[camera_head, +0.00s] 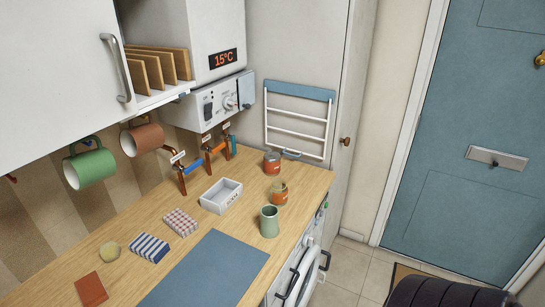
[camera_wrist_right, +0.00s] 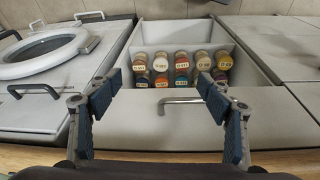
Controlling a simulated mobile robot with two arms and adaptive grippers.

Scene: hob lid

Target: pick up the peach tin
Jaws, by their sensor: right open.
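Two tins stand upright near the far right end of the wooden worktop in the head view. One is a red-brown tin (camera_head: 272,163) close to the wall rack. The other is a tin with an orange label (camera_head: 278,193), nearer to me, beside the green mug. The labels are too small to read, so I cannot tell for certain which is the peach tin. My right gripper (camera_wrist_right: 160,88) shows in the right wrist view, open and empty, with its fingers spread in front of an open drawer. No tin shows there. My left gripper is not in view.
A green mug (camera_head: 269,221) stands just in front of the orange-labelled tin. The drawer (camera_wrist_right: 185,99) holds several jars. Copper pipes (camera_head: 182,176) rise behind the worktop.

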